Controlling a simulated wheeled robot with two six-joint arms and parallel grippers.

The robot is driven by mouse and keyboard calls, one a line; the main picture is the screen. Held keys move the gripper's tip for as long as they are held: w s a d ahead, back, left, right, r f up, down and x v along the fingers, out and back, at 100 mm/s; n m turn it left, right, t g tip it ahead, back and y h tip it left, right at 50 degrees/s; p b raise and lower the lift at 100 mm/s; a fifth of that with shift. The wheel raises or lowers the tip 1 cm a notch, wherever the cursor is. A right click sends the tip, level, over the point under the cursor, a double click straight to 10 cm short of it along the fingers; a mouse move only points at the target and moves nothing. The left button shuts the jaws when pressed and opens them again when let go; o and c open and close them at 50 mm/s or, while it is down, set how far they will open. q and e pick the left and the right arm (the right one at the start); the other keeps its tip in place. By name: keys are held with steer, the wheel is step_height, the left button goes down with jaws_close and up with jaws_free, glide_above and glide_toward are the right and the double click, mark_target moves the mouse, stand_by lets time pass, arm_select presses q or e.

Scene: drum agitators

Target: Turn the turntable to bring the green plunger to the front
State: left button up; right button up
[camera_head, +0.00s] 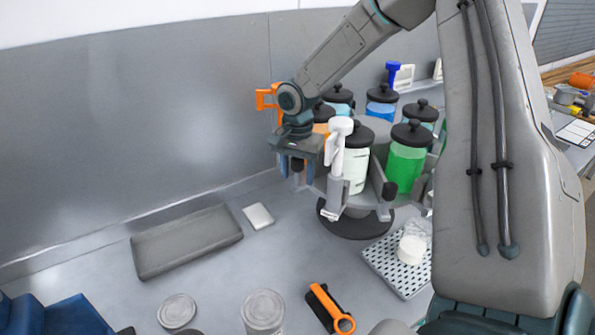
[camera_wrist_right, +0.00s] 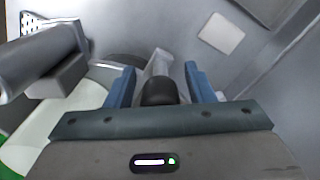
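The turntable (camera_head: 368,210) carries several jars with black knobbed lids and has spokes ending in black knobs. The green jar (camera_head: 405,168), taken as the green plunger, stands at its right front, upright. A white jar (camera_head: 357,168) stands at the front, partly behind a white upright fixture (camera_head: 337,160). Blue (camera_head: 381,105), orange and teal jars sit farther back, partly hidden. My right gripper (camera_head: 297,165) is at the turntable's left edge. In the right wrist view its blue fingers (camera_wrist_right: 160,85) are open, one on each side of a black knob (camera_wrist_right: 158,92), with gaps visible.
A grey tray (camera_head: 187,240) and a white square (camera_head: 258,216) lie left on the grey bench. A perforated tray (camera_head: 398,262) holds a white item at right. An orange-handled tool (camera_head: 333,310), a clear jar (camera_head: 263,310) and a round lid (camera_head: 177,311) lie in front.

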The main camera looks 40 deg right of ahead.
steer(key=shift+r, duration=0.25)
step_height(320, 180, up, 9)
steer(key=shift+r+b, duration=0.1)
steer(key=shift+b, duration=0.85)
steer(key=shift+r, duration=0.55)
